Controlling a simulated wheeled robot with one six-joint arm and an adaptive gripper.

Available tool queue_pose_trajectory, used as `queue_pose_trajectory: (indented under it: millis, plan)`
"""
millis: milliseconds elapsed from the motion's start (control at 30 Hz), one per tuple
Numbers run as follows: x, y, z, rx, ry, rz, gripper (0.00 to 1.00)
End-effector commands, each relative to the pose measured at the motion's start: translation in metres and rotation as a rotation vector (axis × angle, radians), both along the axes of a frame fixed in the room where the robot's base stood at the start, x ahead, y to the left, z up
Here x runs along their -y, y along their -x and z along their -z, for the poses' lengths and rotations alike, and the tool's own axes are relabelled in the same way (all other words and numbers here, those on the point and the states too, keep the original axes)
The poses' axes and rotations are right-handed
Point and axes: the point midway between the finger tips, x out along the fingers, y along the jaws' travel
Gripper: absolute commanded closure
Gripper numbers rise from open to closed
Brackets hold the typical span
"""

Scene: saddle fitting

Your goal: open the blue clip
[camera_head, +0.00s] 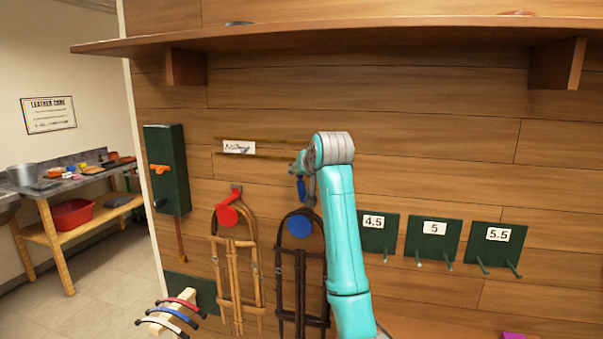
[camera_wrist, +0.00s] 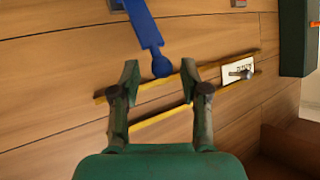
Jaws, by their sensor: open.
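The blue clip is a long blue bar with a round knob at its end. It shows at the top of the wrist view (camera_wrist: 148,32), and its knob is just beyond and between my fingertips. My gripper (camera_wrist: 160,78) is open with nothing between its fingers. In the head view, my gripper (camera_head: 301,170) is at the wall above the dark bridle, and a small blue part of the clip (camera_head: 302,186) shows just below it. A blue disc (camera_head: 299,226) sits over the top of the dark bridle (camera_head: 300,265). My gripper partly hides the clip's upper end there.
A red clip with a red disc (camera_head: 227,216) and a tan bridle (camera_head: 236,265) hang to the left. Two yellow strips flank a white label (camera_head: 239,147). A shelf (camera_head: 400,32) juts out above. Green numbered plates (camera_head: 432,239) with pegs are on the right.

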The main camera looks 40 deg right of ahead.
Motion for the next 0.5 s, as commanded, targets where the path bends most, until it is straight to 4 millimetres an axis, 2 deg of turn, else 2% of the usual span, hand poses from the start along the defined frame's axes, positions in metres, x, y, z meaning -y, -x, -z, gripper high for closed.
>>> queue_pose_trajectory:
  millis: [167, 500]
  plan:
    - [-0.004, 0.012, -0.007, 0.002, 0.001, 0.000, 0.55]
    - [-0.023, 0.067, -0.038, 0.004, 0.002, 0.001, 0.55]
